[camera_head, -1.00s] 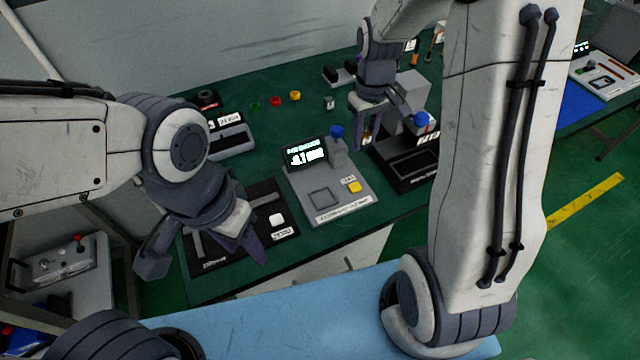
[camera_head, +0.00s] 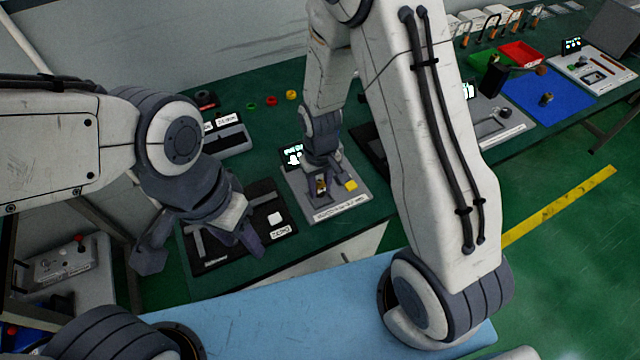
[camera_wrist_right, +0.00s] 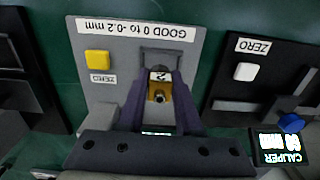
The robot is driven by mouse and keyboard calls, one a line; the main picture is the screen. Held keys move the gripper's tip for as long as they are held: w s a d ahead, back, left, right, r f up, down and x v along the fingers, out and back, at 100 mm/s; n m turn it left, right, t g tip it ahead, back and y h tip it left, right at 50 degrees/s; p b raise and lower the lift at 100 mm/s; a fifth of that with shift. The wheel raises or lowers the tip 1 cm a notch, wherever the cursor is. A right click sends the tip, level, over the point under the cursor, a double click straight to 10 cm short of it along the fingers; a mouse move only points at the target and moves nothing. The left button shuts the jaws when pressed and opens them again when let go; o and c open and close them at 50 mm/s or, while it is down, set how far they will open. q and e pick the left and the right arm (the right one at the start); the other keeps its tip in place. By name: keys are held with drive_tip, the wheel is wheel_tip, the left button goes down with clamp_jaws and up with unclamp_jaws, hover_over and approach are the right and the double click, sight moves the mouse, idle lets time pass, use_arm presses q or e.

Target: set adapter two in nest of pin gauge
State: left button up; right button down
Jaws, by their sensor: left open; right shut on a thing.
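The pin gauge (camera_head: 345,208) is a grey plate with a yellow button (camera_head: 350,185) and a lit display. It also shows upside down in the right wrist view (camera_wrist_right: 92,32), labelled "GOOD 0 to -0.2 mm". Its nest (camera_wrist_right: 160,57) is a square frame, partly covered by my fingers. My right gripper (camera_head: 321,182) is shut on a brass adapter (camera_wrist_right: 158,92) marked "2". The adapter is at the nest; I cannot tell whether it touches the floor of the nest. My left gripper (camera_head: 200,250) is open and empty, by the black caliper fixture (camera_head: 215,262).
The caliper fixture, with a white button (camera_wrist_right: 246,72), stands left of the gauge. Another black fixture (camera_head: 370,145) is to its right, partly behind my right arm. Coloured rings (camera_head: 271,101) lie at the back. A blue mat (camera_head: 560,95) and red tray (camera_head: 520,54) are far right.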

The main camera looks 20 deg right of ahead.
sight(320, 181)
drive_tip(key=shift+f+b, duration=0.45)
drive_tip(key=shift+f, duration=0.25)
drive_tip(key=c, duration=0.6)
unclamp_jaws()
wheel_tip(320, 181, up, 13)
drive_tip(key=shift+f, duration=0.1)
drive_tip(key=s+a+r+n, duration=0.1)
drive_tip(key=s+a+r, duration=0.1)
drive_tip(key=s, duration=0.4)
drive_tip(key=s+a+r+n, duration=0.2)
drive_tip(key=s+a+r, duration=0.1)
drive_tip(key=s, duration=0.3)
drive_tip(key=s+a+r+n+y, duration=0.1)
drive_tip(key=s+a+r+n, duration=0.1)
drive_tip(key=s, duration=0.4)
drive_tip(key=shift+s+a+r, duration=0.25)
drive_tip(key=shift+s+r, duration=0.05)
drive_tip(key=shift+s, duration=0.1)
